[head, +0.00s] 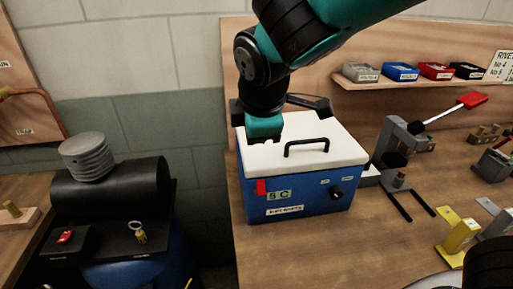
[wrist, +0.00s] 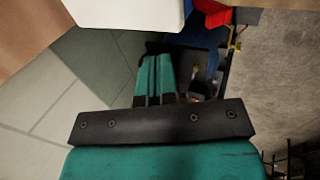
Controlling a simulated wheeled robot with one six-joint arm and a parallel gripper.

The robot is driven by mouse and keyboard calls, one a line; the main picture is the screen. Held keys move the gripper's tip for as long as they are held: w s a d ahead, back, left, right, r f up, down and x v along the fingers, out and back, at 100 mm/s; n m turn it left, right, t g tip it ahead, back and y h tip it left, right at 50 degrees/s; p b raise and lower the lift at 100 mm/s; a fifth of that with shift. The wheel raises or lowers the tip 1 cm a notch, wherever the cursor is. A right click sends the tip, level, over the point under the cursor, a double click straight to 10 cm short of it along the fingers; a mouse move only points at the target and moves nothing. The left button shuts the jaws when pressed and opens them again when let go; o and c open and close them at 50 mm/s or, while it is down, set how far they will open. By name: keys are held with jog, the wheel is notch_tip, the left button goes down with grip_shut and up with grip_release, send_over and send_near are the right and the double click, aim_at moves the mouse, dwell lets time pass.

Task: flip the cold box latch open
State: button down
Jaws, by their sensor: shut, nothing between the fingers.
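The cold box (head: 300,205) is blue with a white lid (head: 335,150) and a black lid handle (head: 306,147). It stands upright on the wooden bench in the head view, and its lid is down. The red latch (head: 261,187) is on the left of its front face, just under the lid edge. My gripper (head: 264,130) is shut and empty over the lid's left part, above and behind the latch. In the wrist view its teal fingers (wrist: 157,78) lie together. The lid's white corner (wrist: 125,12) and a red part (wrist: 212,14), likely the latch, show beyond them.
A black compressor (head: 115,190) with a ribbed grey cylinder (head: 87,157) stands left of the bench. A lever press (head: 398,150) stands close right of the box. A shelf with bins (head: 400,71) is behind. Bare bench lies in front of the box.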

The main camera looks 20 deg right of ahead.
jog(key=shift+v, duration=2.35)
jog(key=shift+a, duration=0.1)
jog(key=s+d+f+m+g+y, duration=0.25)
jog(key=s+m, duration=0.25)
jog(key=s, duration=0.3)
jog(key=s+d+f+m+g+y, duration=0.1)
jog(key=s+m+g+y, duration=0.15)
jog(key=s+m, duration=0.4)
jog(key=w+a+r+n+g+p, duration=0.1)
jog(key=w+r+n+p, duration=0.15)
jog(key=w, duration=0.25)
jog(key=w+r+n+g+p, duration=0.1)
jog(key=w+r+n, duration=0.1)
jog(key=w+n, duration=0.3)
jog(key=n+g+p, duration=0.1)
jog(key=n+p, duration=0.3)
send_over(262, 164)
jog(key=s, duration=0.1)
jog(key=shift+h, duration=0.4)
jog(key=f, duration=0.8)
jog(key=shift+s+a+f, duration=0.15)
jog(key=shift+a+f, duration=0.2)
jog(key=s+f+p, duration=0.1)
jog(key=s+f, duration=0.1)
jog(key=shift+s+a+f+p, duration=0.1)
jog(key=shift+a+f+p, duration=0.1)
jog(key=shift+f+p, duration=0.2)
jog(key=shift+s+f, duration=0.25)
jog(key=shift+f, duration=0.2)
